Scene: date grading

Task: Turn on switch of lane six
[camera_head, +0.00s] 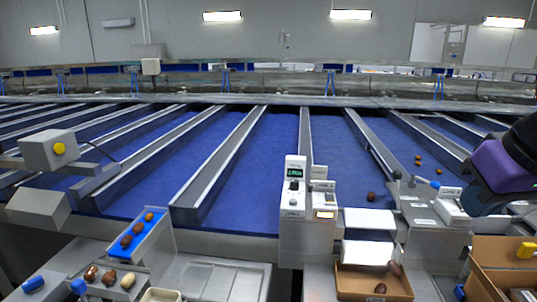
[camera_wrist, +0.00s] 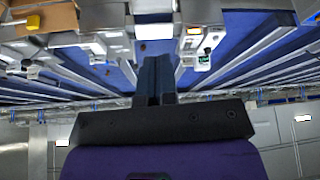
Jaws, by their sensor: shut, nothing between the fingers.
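A grey control box (camera_head: 293,205) with a small green display and a dark knob stands at the front end of the blue lanes. It also shows in the wrist view (camera_wrist: 206,57). A lower unit (camera_head: 323,205) with a lit orange panel stands against its right side. Further right is a grey housing (camera_head: 420,205) with a lever. The labels are too small to read, so I cannot tell which switch is lane six's. My gripper (camera_wrist: 154,62) is shut and empty, its fingers together in the wrist view. In the head view its purple wrist is at the right edge, right of the control boxes.
Blue conveyor lanes (camera_head: 345,150) with grey dividers run to the back; a few dates (camera_head: 418,160) lie on the right lane. A brown box (camera_head: 374,284) sits front centre, and an orange-brown bin (camera_head: 500,262) front right. A blue chute (camera_head: 150,236) with dates is front left.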

